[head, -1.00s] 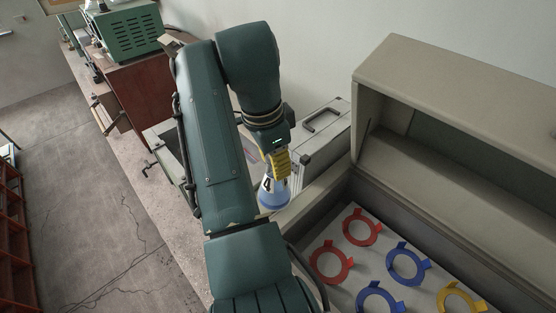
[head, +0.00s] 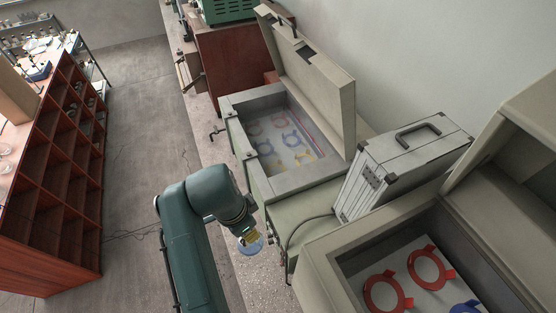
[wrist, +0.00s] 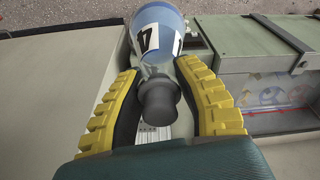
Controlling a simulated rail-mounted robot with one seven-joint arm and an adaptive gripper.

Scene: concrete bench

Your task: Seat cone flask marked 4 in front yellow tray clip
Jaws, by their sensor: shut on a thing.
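The cone flask marked 4 (wrist: 157,30) has a blue body, a white label with a black 4 and a grey stopper. My gripper (wrist: 160,98) is shut on it, with the yellow fingers either side of its neck. In the head view the flask (head: 252,246) hangs below my gripper (head: 249,236), left of the boxes and outside them. Yellow clips (head: 304,160) show small in the tray (head: 280,152) of the far open box, near red and blue ones. In the near box, red clips (head: 430,269) and part of a blue clip (head: 467,307) show; no yellow one is in view there.
The far box (head: 235,135) has its lid (head: 325,85) raised. A grey case (head: 405,160) with a handle stands between it and the near box (head: 330,255). A cable (head: 300,222) runs beside the case. Open floor (head: 145,165) lies left, before a red-brown shelf (head: 60,190).

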